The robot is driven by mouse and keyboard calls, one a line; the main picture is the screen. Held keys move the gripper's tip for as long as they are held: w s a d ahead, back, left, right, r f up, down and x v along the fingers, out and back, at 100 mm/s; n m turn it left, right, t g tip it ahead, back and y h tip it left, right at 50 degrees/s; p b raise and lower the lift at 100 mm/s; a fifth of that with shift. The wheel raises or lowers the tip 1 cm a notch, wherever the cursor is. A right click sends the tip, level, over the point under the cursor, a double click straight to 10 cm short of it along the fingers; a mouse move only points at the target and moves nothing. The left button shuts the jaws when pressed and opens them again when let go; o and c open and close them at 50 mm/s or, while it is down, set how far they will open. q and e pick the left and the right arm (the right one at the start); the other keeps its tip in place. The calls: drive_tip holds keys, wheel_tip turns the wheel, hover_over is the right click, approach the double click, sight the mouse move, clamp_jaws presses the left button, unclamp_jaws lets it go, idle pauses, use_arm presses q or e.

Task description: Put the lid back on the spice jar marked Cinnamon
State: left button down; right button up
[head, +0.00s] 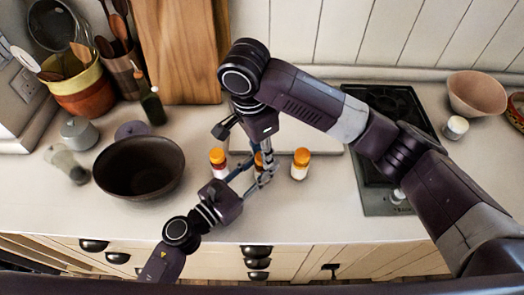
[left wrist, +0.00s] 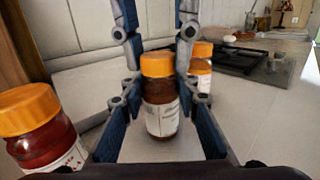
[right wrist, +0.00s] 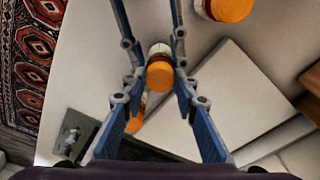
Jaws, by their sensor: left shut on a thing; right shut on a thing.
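A spice jar with a dark red-brown filling and a white label (left wrist: 162,119) stands upright. My left gripper (left wrist: 161,100) is shut on its body. An orange lid (left wrist: 157,65) sits straight on top of the jar, with no gap that I can see; whether it is tight I cannot tell. My right gripper (right wrist: 154,78) reaches down from above and is shut on this lid, which also shows in the right wrist view (right wrist: 160,76). In the head view (head: 258,159) the grippers partly hide the jar. Its label is too blurred to read.
Similar orange-lidded jars stand to the left (head: 218,157) and right (head: 301,158), close to the grippers. A dark bowl (head: 138,168) is at the left and a black hob (head: 385,105) at the right. The front of the counter between them is mostly clear.

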drive_tip(key=m, duration=0.3)
drive_tip(key=shift+w+m, duration=0.1)
drive_tip(key=shift+m, duration=0.3)
drive_tip(key=m+g, duration=0.1)
drive_tip(key=m, duration=0.3)
drive_tip(key=shift+m, duration=0.3)
drive_tip(key=o, duration=0.7)
drive_tip(key=shift+r, duration=0.1)
drive_tip(key=shift+r, duration=2.15)
drive_tip(key=shift+c, duration=0.6)
